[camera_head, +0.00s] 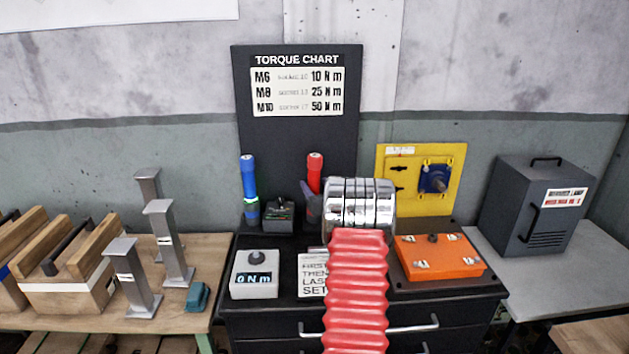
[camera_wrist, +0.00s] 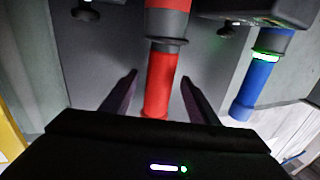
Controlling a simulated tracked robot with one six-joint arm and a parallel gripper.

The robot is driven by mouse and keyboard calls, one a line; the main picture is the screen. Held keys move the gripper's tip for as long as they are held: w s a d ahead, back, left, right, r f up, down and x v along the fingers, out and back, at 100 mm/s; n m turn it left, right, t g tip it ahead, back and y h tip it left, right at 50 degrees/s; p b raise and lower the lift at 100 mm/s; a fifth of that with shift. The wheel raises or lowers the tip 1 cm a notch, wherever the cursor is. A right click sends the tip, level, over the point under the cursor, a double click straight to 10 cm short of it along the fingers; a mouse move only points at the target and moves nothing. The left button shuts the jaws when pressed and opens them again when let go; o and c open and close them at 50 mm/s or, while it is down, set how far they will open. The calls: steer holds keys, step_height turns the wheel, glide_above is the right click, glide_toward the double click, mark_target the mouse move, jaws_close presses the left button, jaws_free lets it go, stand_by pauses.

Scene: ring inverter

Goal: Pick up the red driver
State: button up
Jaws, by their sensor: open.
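The red driver (camera_head: 315,172) stands upright in front of the dark torque chart board, its lower part hidden behind my arm in the head view. In the wrist view the red driver (camera_wrist: 158,85) runs between the two dark fingers of my gripper (camera_wrist: 158,90). The fingers are apart, one on each side of it, with a visible gap on both sides. In the head view the fingers are mostly hidden behind my arm's silver and red links.
A blue driver (camera_head: 248,177) stands left of the red one and also shows in the wrist view (camera_wrist: 257,85). A dark device (camera_head: 279,215) sits between them. A grey readout box (camera_head: 255,274), an orange plate (camera_head: 438,257) and a yellow panel (camera_head: 421,178) are nearby.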

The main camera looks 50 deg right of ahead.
steer(key=shift+x, duration=1.15)
steer(key=c, duration=1.2)
steer(key=shift+r, duration=0.15)
steer(key=shift+c, duration=0.4)
step_height(320, 180, up, 18)
glide_above(314, 155)
steer(key=shift+w, duration=0.1)
